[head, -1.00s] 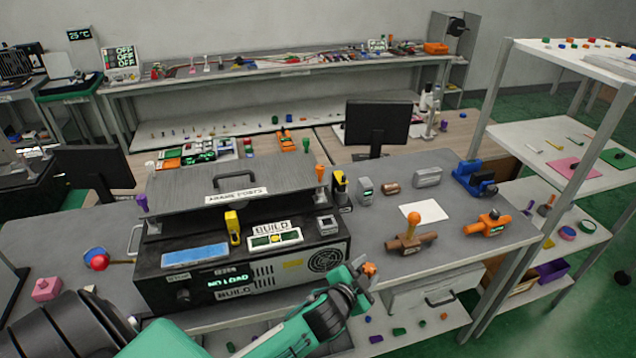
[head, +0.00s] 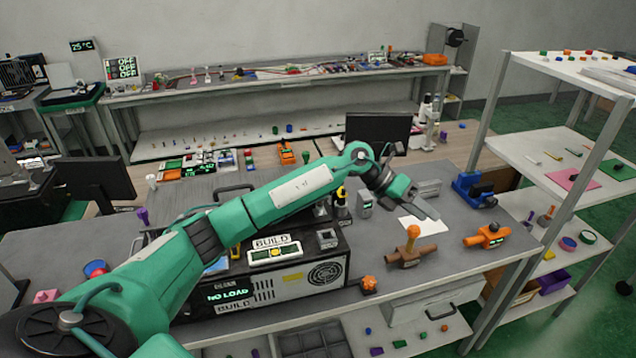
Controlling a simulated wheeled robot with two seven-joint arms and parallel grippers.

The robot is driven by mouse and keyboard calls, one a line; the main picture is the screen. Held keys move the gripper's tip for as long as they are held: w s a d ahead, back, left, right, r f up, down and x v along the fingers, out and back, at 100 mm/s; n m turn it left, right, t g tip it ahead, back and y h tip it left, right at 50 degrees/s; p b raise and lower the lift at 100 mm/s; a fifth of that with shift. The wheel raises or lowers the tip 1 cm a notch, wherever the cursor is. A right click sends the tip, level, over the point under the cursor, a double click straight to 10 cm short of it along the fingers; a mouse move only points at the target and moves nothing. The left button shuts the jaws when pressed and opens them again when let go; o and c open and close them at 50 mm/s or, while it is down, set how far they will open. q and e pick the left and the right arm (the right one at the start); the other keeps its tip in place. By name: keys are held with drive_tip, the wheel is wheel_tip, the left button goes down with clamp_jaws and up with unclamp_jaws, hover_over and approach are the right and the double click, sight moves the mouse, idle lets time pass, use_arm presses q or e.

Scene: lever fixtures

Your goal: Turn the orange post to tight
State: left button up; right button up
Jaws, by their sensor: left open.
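The black machine (head: 300,290), whose front display reads "NO LOAD", stands on the grey bench. A purple post (head: 142,216), a white post (head: 151,182) and a green post (head: 305,158) show at its corners. Its orange post, by the front right corner of the lid, is hidden behind my left arm. My left gripper (head: 412,192) is open and appears empty, held above the bench to the right of the machine, near a white sheet. My right gripper is not in view.
A brown fixture with an orange ball-topped lever (head: 412,238), an orange fixture (head: 487,236) and a blue fixture (head: 474,188) stand on the right of the bench. An orange knob (head: 368,285) sits near the front edge. A white shelf (head: 540,155) stands at the right.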

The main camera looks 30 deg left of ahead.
use_arm(q)
drive_tip(key=a+r+g+y, duration=0.1)
drive_tip(key=a+r+y, duration=0.25)
drive_tip(key=a, duration=0.55)
drive_tip(key=a+r+n+g+y+p, duration=0.15)
drive_tip(key=a+y, duration=0.25)
drive_tip(key=a, duration=0.6)
drive_tip(key=a+r+y+b, duration=0.1)
drive_tip(key=a+r+y, duration=0.3)
drive_tip(key=a, duration=0.5)
wheel_tip(320, 180, down, 12)
drive_tip(key=p, duration=0.5)
drive_tip(key=shift+w+f+p, duration=0.1)
drive_tip(key=shift+f+p, duration=0.05)
drive_tip(key=shift+p, duration=0.25)
drive_tip(key=shift+f, duration=0.3)
clamp_jaws()
